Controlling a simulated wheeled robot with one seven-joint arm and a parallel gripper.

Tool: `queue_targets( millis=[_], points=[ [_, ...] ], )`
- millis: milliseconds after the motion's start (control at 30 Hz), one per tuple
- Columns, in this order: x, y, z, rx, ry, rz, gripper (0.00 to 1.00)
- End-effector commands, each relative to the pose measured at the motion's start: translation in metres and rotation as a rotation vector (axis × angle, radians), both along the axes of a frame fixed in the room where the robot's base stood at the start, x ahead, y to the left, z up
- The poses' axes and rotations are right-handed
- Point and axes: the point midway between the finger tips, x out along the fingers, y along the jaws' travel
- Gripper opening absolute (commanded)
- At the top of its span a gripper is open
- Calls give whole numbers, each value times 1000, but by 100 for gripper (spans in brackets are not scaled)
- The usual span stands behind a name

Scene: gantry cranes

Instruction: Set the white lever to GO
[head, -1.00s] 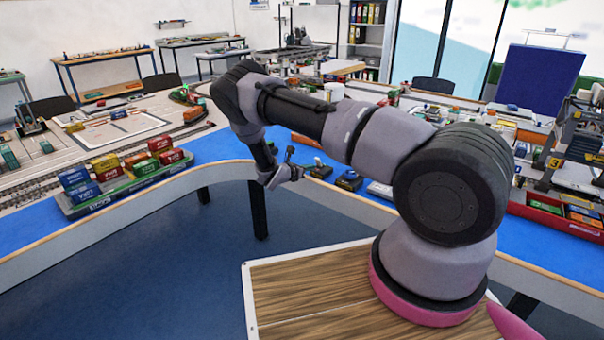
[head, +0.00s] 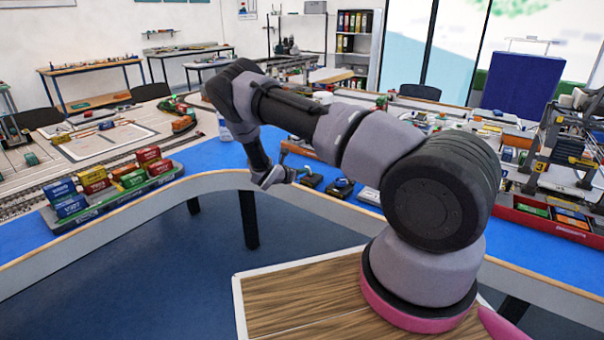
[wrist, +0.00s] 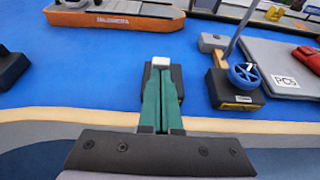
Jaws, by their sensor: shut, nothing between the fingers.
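In the wrist view, my gripper (wrist: 161,88) shows as two green fingers pressed together, shut and empty. No GO marking is readable. In the head view, my gripper (head: 284,177) is over the front edge of the blue table, left of the dark control boxes (head: 312,181); the white lever cannot be made out there.
A blue handwheel (wrist: 243,75) on a dark box stands to the right, beside a grey PCS plate (wrist: 285,68). Another dark box (wrist: 12,68) is at left. An orange boat-like tray (wrist: 115,14) lies beyond. Blue table (wrist: 80,80) between them is clear.

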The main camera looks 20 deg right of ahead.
Motion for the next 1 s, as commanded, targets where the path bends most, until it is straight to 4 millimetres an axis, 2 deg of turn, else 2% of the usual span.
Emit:
queue_targets(
  millis=[467,1000],
  points=[
    [4,-7,9,101,74,-5,0],
    [21,-28,26,443,330,-8,0]
  ],
)
